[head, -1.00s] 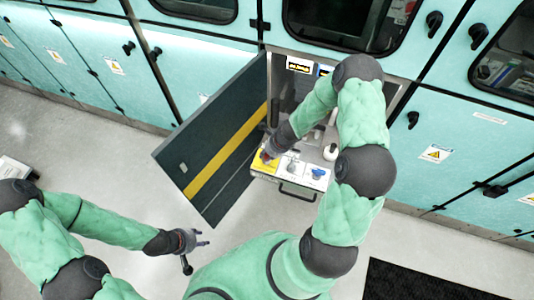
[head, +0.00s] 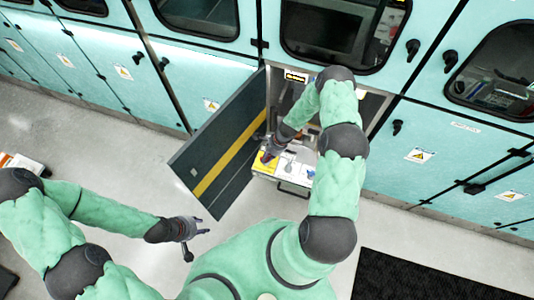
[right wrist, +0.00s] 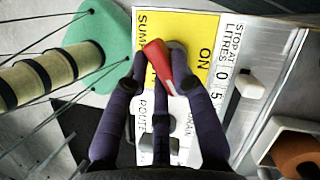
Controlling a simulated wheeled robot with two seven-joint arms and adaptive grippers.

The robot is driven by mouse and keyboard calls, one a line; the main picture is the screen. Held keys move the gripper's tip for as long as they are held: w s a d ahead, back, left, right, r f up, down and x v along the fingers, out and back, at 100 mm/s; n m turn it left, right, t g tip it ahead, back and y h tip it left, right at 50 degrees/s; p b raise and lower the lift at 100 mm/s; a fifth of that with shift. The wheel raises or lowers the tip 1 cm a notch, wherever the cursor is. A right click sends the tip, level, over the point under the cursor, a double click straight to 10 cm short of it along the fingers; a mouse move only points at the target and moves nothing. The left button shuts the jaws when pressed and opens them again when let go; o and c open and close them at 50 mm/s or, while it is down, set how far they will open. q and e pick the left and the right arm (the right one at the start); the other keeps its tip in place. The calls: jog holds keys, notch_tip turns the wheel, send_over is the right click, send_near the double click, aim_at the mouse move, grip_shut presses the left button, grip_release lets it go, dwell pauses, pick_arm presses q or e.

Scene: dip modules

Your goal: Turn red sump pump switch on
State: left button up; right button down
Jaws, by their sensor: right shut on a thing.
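The red sump pump switch (right wrist: 157,58) shows in the right wrist view as a red lever on a round grey base. It sits on a yellow label (right wrist: 205,25) with "SUMP" and "ON" printed on it; the rest is partly covered. My right gripper (right wrist: 163,80) has its dark fingers closed around the lever. In the head view, my right gripper (head: 268,154) is at the yellow corner of the pulled-out panel (head: 292,187), and it hides the switch there. My left gripper (head: 192,238) is empty with fingers spread, above the floor away from the panel.
An open dark cabinet door with a yellow stripe (head: 228,158) stands left of the panel. Teal cabinets (head: 455,155) line the wall on both sides. A white part (right wrist: 237,82) by the "STOP AT LITRES" scale is right of the switch. A black mat (head: 420,280) lies on the floor.

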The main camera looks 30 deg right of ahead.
jog(key=shift+n+g, duration=0.3)
jog(key=shift+n, duration=0.6)
jog(key=shift+w+d+f+n+g+b, duration=0.15)
jog(key=shift+n+g+b, duration=0.25)
jog(key=shift+n+b, duration=0.6)
jog(key=n+g+b, duration=0.1)
jog(key=n+b, duration=0.3)
jog(key=shift+g, duration=0.3)
jog(key=shift+w+n+g+h+b, duration=0.1)
jog(key=shift+n+g+h+b, duration=0.4)
jog(key=shift+n+b, duration=0.95)
jog(key=shift+n, duration=0.35)
jog(key=c, duration=1)
grip_release()
jog(key=shift+c, duration=0.2)
